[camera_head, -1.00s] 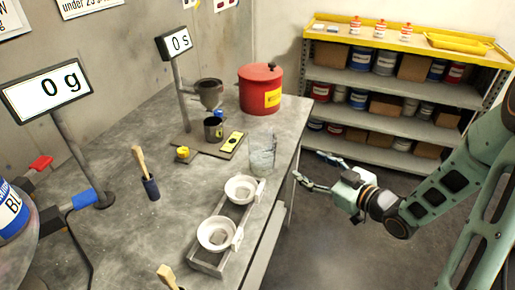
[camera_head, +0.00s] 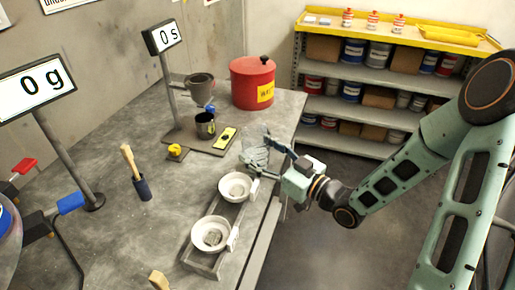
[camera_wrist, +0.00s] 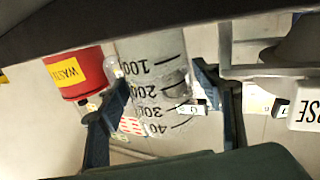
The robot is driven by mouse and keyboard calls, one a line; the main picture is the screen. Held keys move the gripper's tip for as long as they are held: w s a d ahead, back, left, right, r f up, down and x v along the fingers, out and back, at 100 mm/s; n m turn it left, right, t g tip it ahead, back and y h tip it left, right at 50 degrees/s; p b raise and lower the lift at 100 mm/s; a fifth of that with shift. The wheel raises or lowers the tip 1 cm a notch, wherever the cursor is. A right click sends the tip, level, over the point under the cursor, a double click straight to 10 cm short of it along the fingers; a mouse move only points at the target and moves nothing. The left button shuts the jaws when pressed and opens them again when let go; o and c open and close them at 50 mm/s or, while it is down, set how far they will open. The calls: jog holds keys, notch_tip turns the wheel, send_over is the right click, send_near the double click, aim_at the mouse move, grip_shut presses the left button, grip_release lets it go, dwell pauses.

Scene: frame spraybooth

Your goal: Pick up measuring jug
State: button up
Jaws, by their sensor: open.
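The measuring jug (camera_head: 254,137) is a clear, upright vessel standing near the right edge of the grey bench. In the wrist view the jug (camera_wrist: 152,75) appears upside down, with black graduation marks from 100 to 400. My gripper (camera_head: 262,154) is at the jug, reaching in from the right over the bench edge. Its jaws are open, with one dark finger on each side of the jug in the wrist view. The fingers partly cover the jug in the head view. I cannot tell whether either finger touches it.
A red waste can (camera_head: 252,84) stands behind the jug. Two white bowls (camera_head: 235,187) (camera_head: 211,234) sit in a rack in front. A shelf (camera_head: 400,90) stands beyond the bench.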

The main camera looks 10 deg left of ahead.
jog(key=shift+x, duration=1.05)
jog(key=shift+d, duration=0.1)
jog(key=c, duration=1)
jog(key=shift+c, duration=0.5)
jog(key=shift+r, duration=0.15)
